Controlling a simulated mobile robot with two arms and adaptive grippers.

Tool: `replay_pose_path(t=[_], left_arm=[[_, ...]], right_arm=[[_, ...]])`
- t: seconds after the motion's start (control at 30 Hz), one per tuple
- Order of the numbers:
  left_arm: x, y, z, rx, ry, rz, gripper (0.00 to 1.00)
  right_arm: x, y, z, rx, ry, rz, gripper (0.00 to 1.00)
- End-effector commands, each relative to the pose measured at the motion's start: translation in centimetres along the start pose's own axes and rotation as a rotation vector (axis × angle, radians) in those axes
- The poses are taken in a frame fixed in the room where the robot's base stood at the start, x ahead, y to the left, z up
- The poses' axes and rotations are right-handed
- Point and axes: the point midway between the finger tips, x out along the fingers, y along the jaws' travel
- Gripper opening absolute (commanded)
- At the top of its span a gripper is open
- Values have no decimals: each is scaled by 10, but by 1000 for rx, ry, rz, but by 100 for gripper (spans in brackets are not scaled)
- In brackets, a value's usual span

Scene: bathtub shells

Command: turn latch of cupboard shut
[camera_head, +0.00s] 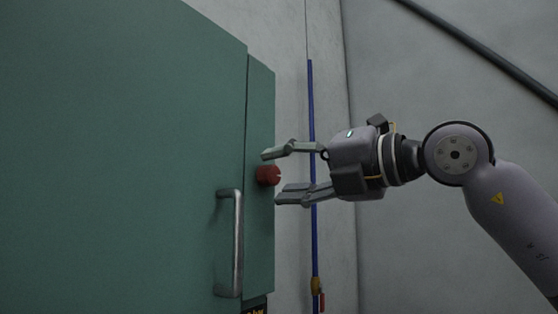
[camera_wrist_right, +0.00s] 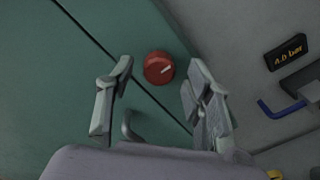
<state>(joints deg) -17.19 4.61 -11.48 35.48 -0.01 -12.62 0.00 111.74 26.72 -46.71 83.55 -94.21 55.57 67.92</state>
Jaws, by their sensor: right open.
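The green cupboard (camera_head: 120,150) fills the left of the head view, its door meeting a narrow green strip at a vertical seam. The latch is a round red knob (camera_head: 268,175) on that strip; in the right wrist view the red knob (camera_wrist_right: 158,68) shows a white line on its face. My right gripper (camera_head: 270,177) is open, its fingers on either side of the knob's outline in the head view. In the right wrist view the knob lies just beyond and between the open fingertips (camera_wrist_right: 160,75); I cannot tell whether they touch it. My left gripper is not in view.
A metal bar handle (camera_head: 236,243) stands out from the door, left of and below the knob. A blue pole (camera_head: 311,150) stands against the grey wall behind my gripper. A dark label plate (camera_wrist_right: 285,54) shows at the right of the wrist view.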

Motion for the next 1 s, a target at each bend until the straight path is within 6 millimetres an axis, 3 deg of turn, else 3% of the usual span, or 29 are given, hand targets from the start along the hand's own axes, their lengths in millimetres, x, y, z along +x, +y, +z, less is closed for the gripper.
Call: replay_pose_path(t=[0.17,0.47,1.0], left_arm=[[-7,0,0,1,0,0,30],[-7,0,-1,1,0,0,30],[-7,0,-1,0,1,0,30]], right_arm=[[14,0,0,1,0,-1,48],[16,-1,0,1,0,0,48],[15,0,0,1,0,0,12]])
